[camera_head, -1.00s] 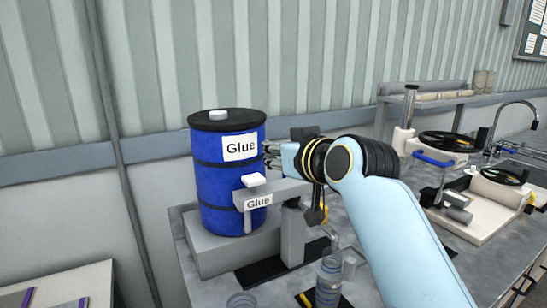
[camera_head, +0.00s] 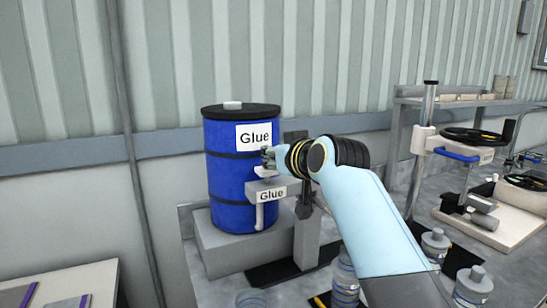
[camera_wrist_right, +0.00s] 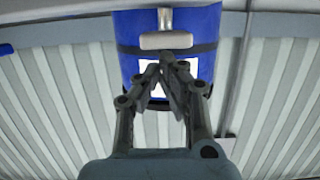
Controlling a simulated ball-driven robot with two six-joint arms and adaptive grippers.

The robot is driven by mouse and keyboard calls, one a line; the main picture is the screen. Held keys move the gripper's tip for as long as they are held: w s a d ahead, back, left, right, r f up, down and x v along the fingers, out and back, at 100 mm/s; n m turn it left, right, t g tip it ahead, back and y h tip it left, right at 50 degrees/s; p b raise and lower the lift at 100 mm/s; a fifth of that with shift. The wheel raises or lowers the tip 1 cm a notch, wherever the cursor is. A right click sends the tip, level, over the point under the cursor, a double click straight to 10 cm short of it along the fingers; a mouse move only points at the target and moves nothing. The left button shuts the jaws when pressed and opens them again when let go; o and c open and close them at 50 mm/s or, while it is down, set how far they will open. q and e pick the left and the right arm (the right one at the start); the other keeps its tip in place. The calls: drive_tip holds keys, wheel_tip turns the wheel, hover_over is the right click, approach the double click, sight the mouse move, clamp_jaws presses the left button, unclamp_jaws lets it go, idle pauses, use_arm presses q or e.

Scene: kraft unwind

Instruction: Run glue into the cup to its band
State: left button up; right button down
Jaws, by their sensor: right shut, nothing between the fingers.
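A blue drum (camera_head: 228,178) with a black lid and a Glue label stands on a grey block. In front of it, a grey tap bracket (camera_head: 285,188) carries a second Glue label and a pale handle (camera_head: 266,172). My right gripper (camera_head: 267,158) is shut and empty just above this handle; I cannot tell whether they touch. In the right wrist view the gripper's fingertips (camera_wrist_right: 168,66) meet below the tap handle (camera_wrist_right: 166,41). A clear cup (camera_head: 252,301) is cut off at the bottom edge. Its band and level cannot be made out. My left gripper is out of view.
A clear, ribbed container (camera_head: 345,283) stands by my right arm. Lidded jars (camera_head: 435,243) (camera_head: 472,285) stand to its right. A machine with a black wheel (camera_head: 475,138) is at the back right. A pale table (camera_head: 90,284) is at lower left.

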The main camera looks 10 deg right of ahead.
drive_tip(key=shift+f, duration=0.1)
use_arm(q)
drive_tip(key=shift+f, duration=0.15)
use_arm(e)
drive_tip(key=shift+f, duration=0.95)
idle(2.5)
idle(2.2)
wheel_tip(320, 180, up, 5)
drive_tip(key=p, duration=0.4)
drive_tip(key=shift+w, duration=0.1)
use_arm(q)
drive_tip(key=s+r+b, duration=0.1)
drive_tip(key=b, duration=0.2)
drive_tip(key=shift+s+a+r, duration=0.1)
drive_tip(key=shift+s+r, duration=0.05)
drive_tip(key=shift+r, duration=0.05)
use_arm(e)
drive_tip(key=v, duration=1)
drive_tip(key=shift+f, duration=0.3)
